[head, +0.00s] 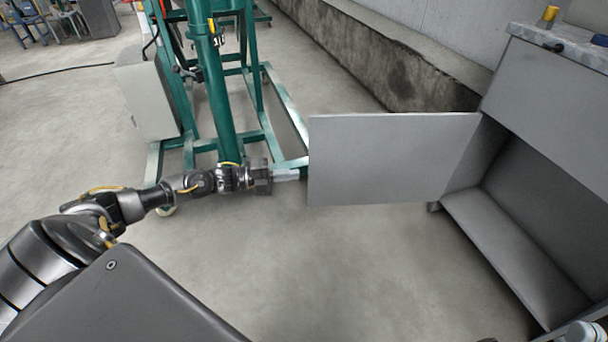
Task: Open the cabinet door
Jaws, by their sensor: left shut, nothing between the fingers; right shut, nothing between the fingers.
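The grey cabinet (548,95) stands at the right. Its flat door panel (390,160) is swung wide open and sticks out to the left from the cabinet's left side. The lower compartment (545,205) is exposed and looks empty. My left gripper (291,174) is shut and empty at the door's free left edge. Its fingertips end at that edge in the picture; I cannot tell whether they touch the door or reach behind it. My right gripper is not in view.
A green metal frame (226,110) on castors with a grey box (148,100) stands behind my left arm. A low concrete ledge (375,60) runs along the wall. A yellow-capped item (547,16) sits on the cabinet top. The floor before the door is clear.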

